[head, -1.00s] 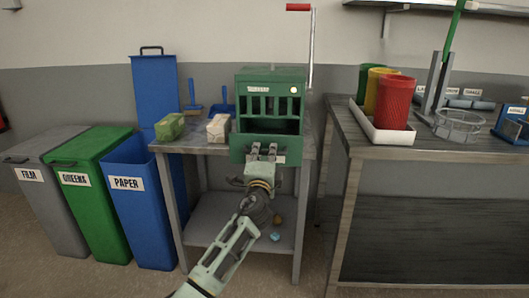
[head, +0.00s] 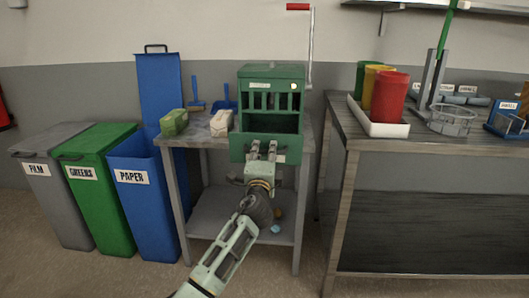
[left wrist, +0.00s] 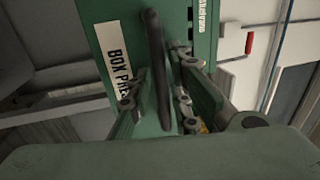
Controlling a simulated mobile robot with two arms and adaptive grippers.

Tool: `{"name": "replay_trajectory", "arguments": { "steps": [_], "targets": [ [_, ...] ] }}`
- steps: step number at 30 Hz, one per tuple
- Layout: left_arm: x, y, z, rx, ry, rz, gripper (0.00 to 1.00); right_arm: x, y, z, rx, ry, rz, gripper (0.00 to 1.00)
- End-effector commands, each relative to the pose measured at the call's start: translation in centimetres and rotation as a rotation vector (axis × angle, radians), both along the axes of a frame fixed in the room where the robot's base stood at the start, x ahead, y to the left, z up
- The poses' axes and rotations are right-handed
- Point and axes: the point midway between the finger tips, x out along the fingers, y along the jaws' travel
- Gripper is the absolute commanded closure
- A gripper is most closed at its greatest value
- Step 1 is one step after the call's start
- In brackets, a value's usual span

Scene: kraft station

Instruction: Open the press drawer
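The green press (head: 271,73) stands on a grey table in the head view. Its drawer front (head: 236,149) is the wide green panel at the bottom, below a dark opening. My left gripper (head: 263,150) is in front of this panel. In the left wrist view the drawer front (left wrist: 112,28) bears a white label, and a dark bar handle (left wrist: 156,65) runs between the fingers of my left gripper (left wrist: 160,85). The fingers are apart, one on each side of the bar, with gaps showing. How far out the drawer stands is unclear. My right gripper is not in view.
A green block (head: 174,122) and a pale block (head: 221,122) lie on the press table (head: 195,143), left of the press. Grey, green and blue bins (head: 150,210) stand left. A wooden bench (head: 420,147) with coloured cups stands right. A red-handled lever (head: 298,7) rises beside the press.

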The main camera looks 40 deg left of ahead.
Motion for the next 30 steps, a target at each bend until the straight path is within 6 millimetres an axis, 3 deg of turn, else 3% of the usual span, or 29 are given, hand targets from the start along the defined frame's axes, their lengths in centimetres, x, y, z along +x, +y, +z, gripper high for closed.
{"name": "replay_trajectory", "arguments": {
  "steps": [8,21,30],
  "targets": [
    [-1.0,-0.6,-0.3,-0.001,0.0,-0.001,0.81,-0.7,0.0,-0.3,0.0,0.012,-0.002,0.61],
    [-8.3,-5.0,-1.9,-0.003,0.001,0.0,0.81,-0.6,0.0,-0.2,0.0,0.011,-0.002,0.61],
    [-10.1,-6.1,-2.2,0.0,0.0,0.001,0.81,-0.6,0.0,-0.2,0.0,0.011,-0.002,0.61]
  ]
}}
